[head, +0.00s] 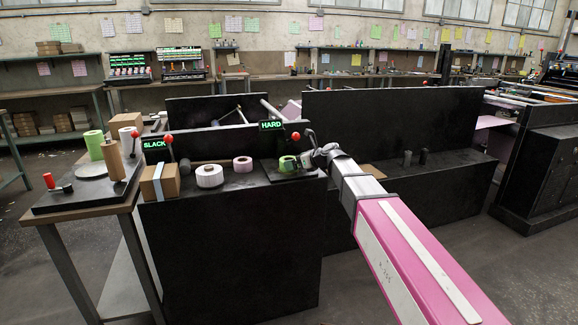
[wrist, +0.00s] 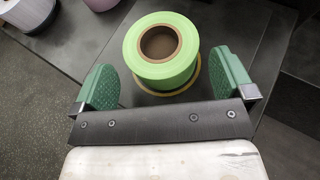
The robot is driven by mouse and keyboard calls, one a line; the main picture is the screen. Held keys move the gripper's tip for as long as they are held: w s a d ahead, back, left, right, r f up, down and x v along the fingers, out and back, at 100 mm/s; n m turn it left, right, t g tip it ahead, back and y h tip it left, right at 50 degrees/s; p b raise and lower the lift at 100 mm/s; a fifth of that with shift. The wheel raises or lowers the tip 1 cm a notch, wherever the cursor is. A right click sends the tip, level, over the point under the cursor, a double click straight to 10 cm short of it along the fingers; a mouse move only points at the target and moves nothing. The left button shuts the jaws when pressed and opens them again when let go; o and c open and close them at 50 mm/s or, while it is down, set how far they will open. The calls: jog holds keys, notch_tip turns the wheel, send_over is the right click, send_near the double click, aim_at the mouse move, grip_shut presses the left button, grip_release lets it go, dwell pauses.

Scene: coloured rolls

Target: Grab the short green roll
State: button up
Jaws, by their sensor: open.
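The short green roll (wrist: 162,72) with a brown core stands with its core upward on a dark surface in the wrist view. A thin yellowish ring shows under its edge. My gripper (wrist: 168,80) is open, with one green padded finger to the left of the roll and one to the right, and gaps on both sides. In the head view the short green roll (head: 288,163) sits on a dark plate at the right end of the black bench. My gripper (head: 306,160) is beside it there, its fingers small and partly hidden.
A white roll (head: 209,176) and a pink roll (head: 242,164) stand left of the green roll, near a cardboard box (head: 160,183). A taller green roll (head: 94,145) stands on the left table.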

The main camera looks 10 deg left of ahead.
jog(key=x, duration=0.3)
jog(key=shift+w+a+r, duration=0.1)
jog(key=shift+w+a, duration=0.05)
jog(key=shift+a, duration=0.1)
jog(key=c, duration=0.9)
jog(key=shift+r, duration=0.1)
